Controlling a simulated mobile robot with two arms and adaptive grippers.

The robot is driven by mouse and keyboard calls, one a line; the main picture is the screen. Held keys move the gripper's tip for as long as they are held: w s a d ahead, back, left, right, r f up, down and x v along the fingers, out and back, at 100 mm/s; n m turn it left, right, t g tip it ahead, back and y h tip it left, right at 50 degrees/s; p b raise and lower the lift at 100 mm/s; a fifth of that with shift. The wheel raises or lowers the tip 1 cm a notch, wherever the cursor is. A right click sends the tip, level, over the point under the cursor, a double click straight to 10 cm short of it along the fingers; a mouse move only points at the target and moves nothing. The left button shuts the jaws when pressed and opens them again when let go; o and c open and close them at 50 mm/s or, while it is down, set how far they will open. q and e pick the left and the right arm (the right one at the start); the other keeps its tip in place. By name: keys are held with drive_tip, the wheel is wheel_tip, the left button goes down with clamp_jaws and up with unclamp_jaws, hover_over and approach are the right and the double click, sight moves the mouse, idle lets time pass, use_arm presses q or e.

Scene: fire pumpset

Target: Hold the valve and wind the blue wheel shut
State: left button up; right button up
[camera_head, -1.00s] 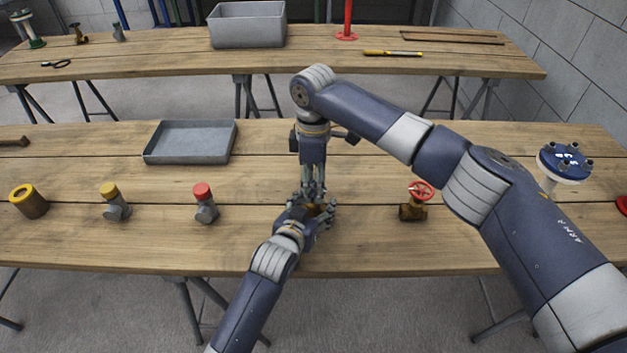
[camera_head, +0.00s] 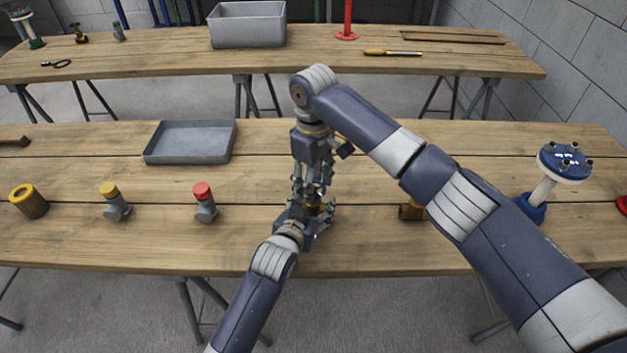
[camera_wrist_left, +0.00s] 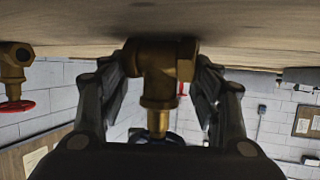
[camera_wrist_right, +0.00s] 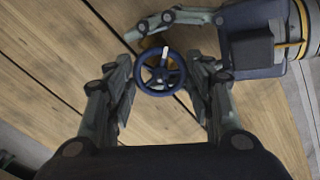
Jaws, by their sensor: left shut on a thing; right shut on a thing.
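A brass valve (camera_wrist_left: 160,70) sits between the fingers of my left gripper (camera_wrist_left: 162,85), which is shut on its body at the tabletop. Its blue handwheel (camera_wrist_right: 160,72) shows in the right wrist view, with a light mark at its top. My right gripper (camera_wrist_right: 160,85) is shut on the blue wheel from above, fingers at either side of the rim. In the head view the left gripper (camera_head: 308,218) and the right gripper (camera_head: 312,185) meet one above the other and hide most of the valve.
A second brass valve (camera_head: 408,211) is partly behind my right arm. Red-capped (camera_head: 204,202) and yellow-capped (camera_head: 114,202) fittings, a brown cylinder (camera_head: 30,203) and a grey tray (camera_head: 190,143) stand left. A blue-topped flange stand (camera_head: 564,163) is at right.

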drive_tip(key=m, duration=0.5)
drive_tip(key=shift+w+m, duration=0.1)
drive_tip(key=shift+m, duration=0.2)
drive_tip(key=m, duration=1)
drive_tip(key=shift+m, duration=0.4)
drive_tip(key=m, duration=0.5)
drive_tip(key=o, duration=1.1)
drive_tip(key=shift+c, duration=0.2)
drive_tip(key=shift+r, duration=0.15)
